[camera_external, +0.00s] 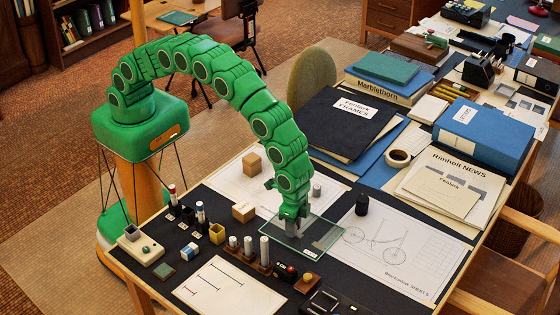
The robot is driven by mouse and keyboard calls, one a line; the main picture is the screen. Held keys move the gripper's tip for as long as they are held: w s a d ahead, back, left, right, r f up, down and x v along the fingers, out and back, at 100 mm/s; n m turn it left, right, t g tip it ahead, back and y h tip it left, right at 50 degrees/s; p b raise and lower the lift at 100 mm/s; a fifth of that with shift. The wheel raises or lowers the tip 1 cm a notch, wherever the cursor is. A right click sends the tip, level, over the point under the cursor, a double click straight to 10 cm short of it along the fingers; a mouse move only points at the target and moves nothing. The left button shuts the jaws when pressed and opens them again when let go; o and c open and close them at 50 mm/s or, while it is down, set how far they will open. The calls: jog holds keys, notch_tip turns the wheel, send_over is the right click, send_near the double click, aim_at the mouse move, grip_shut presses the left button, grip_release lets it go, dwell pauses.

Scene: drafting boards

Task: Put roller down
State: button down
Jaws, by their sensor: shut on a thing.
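My green gripper (294,222) points straight down over a clear glass plate (322,246) on the dark drafting board. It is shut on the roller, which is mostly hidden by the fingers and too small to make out. The tips are low, at or just above the plate; I cannot tell whether the roller touches it.
A black cylinder (361,205) stands right of the plate and a small grey cylinder (317,190) behind it. White cylinders in a wooden holder (256,262) stand close on the left. Wooden blocks (244,211) lie behind left. A bicycle drawing (395,250) lies flat on the right.

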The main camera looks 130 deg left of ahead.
jog(key=shift+f, duration=0.2)
jog(key=c, duration=0.9)
grip_release()
notch_tip(320, 180, up, 12)
jog(key=f, duration=0.1)
jog(key=s+a+r, duration=0.2)
jog(key=s+r, duration=0.9)
jog(key=r, duration=0.1)
jog(key=s+r, duration=0.3)
jog(key=s, duration=0.7)
jog(key=s+r+m+g, duration=0.1)
jog(key=s+r, duration=0.2)
jog(key=s, duration=0.6)
jog(key=s+r, duration=0.4)
jog(key=s, duration=0.6)
jog(key=shift+m+g, duration=0.4)
jog(key=shift+m, duration=0.2)
jog(key=s, duration=0.6)
jog(key=s+f, duration=0.1)
jog(key=s, duration=0.5)
jog(key=s+f, duration=0.1)
jog(key=s, duration=0.5)
jog(key=shift+s+a, duration=0.2)
jog(key=shift+a, duration=0.15)
